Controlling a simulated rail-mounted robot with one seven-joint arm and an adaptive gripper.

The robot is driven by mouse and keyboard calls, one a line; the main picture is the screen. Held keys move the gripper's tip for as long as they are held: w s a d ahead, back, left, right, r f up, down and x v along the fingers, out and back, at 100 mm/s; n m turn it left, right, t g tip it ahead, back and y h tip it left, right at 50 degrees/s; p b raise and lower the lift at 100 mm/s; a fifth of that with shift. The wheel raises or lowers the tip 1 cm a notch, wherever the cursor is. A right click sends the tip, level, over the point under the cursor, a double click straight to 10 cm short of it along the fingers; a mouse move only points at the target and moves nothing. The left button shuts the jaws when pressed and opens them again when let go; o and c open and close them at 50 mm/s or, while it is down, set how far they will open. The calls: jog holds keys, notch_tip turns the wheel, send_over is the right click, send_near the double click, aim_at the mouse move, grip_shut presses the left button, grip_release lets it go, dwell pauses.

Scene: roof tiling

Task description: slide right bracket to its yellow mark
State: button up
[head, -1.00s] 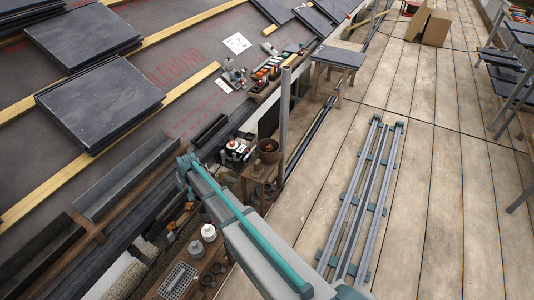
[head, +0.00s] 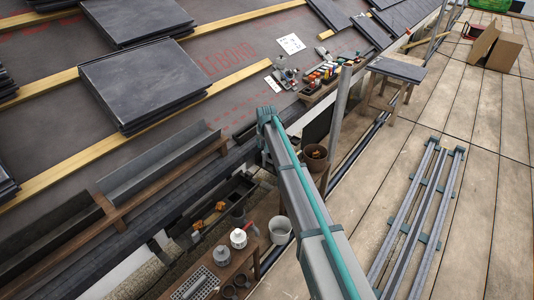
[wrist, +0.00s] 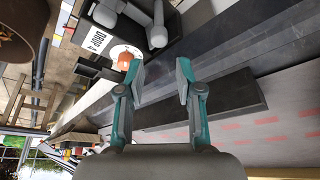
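My gripper (wrist: 160,80) shows in the wrist view with its two teal-and-grey fingers apart and nothing between the tips. In the head view my arm hides it. I cannot clearly pick out the right bracket or its yellow mark in either view. Small orange-yellow pieces (head: 220,206) sit in a dark trough along the eave in the head view, too small to identify. A white round item with an orange part (wrist: 125,61) is just left of the left fingertip.
A label reading "DROP" (wrist: 100,40) and a grey dumbbell-shaped part (wrist: 157,25) lie near the fingers. A bench with white pots (head: 238,238), a white bucket (head: 280,230) and a brown pot (head: 315,155) flank my arm. Grey rails (head: 420,215) lie on the planked deck.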

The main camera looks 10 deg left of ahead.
jog(key=b+x, duration=0.1)
jog(key=x, duration=0.7)
jog(key=shift+f, duration=0.1)
grip_shut()
jog(key=shift+d, duration=0.1)
